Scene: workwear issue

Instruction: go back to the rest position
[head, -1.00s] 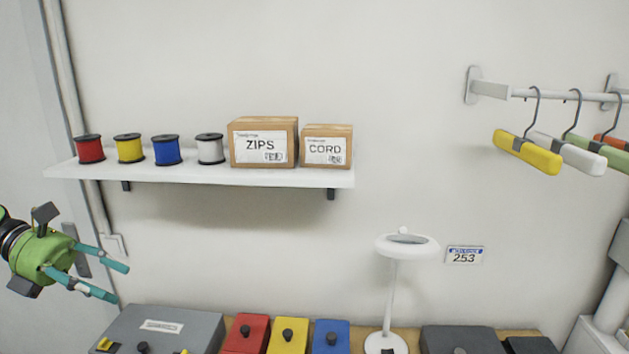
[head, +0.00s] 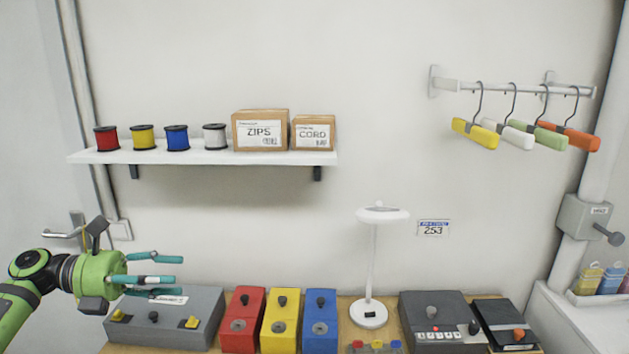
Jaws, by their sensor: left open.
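My left gripper (head: 158,272) comes in from the left in the head view, green with teal fingers. Its fingers are apart and nothing is between them. It is in front of the wall, over the left part of the grey box (head: 205,308) in the picture. My right gripper is not in view.
The workbench (head: 385,338) carries red (head: 243,318), yellow (head: 281,318) and blue (head: 320,318) boxes, a white lamp (head: 372,260) and a dark keypad unit (head: 440,318). Above are a shelf (head: 200,157) with spools and cartons, and a rail (head: 515,88) with hangers.

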